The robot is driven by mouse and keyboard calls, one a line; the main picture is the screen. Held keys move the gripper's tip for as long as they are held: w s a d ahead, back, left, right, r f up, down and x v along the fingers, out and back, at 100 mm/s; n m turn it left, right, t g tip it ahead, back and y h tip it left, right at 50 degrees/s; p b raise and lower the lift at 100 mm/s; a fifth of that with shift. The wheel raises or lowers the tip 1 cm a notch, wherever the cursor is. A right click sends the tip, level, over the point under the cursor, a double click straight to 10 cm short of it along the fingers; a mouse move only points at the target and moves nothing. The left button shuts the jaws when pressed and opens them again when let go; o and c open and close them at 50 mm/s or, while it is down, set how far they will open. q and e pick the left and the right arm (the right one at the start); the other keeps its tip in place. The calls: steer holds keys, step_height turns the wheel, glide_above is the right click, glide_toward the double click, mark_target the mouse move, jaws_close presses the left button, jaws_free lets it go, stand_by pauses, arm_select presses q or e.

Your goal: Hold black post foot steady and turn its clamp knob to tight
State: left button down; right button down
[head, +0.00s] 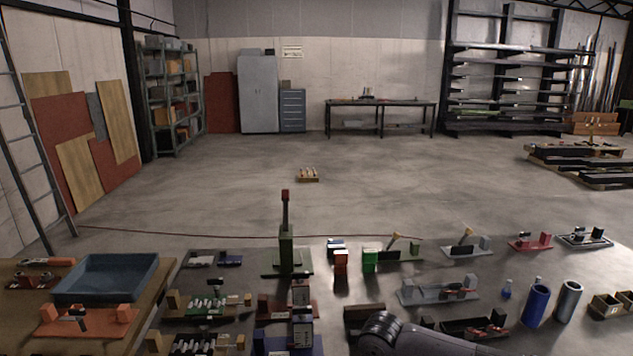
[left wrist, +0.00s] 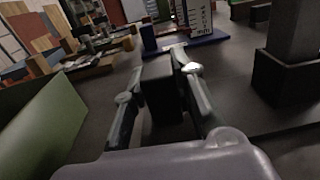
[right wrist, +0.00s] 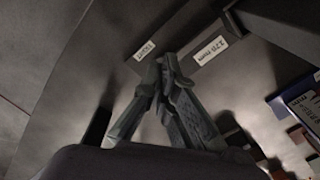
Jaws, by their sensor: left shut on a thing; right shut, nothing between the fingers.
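In the left wrist view my left gripper (left wrist: 160,82) is shut on a black block (left wrist: 162,92), one finger on each side. I take this block to be part of the black post foot, but cannot be sure. A larger dark post on a block base (left wrist: 285,80) stands to its right, apart from the gripper. In the right wrist view my right gripper (right wrist: 166,66) is shut and empty, its tips together just below a label reading TIGHT (right wrist: 145,50). A second label in mm (right wrist: 209,50) is beside it. I cannot make out the clamp knob. Neither gripper shows in the head view.
A green upright with a red top (head: 286,245) and several small coloured fixtures stand on the benches. A blue tray (head: 110,278) is at the left. A blue and a grey cylinder (head: 568,300) stand at the right. A green panel (left wrist: 45,125) is close left of my left gripper.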

steer(key=shift+w+a, duration=0.15)
steer(key=shift+w, duration=0.2)
stand_by(0.6)
steer(key=shift+w+a, duration=0.2)
steer(key=shift+w, duration=0.05)
steer(key=shift+w, duration=0.2)
steer(key=shift+a, duration=0.15)
steer(key=shift+s+a, duration=0.15)
steer(key=shift+a, duration=0.15)
step_height(320, 180, up, 6)
stand_by(0.7)
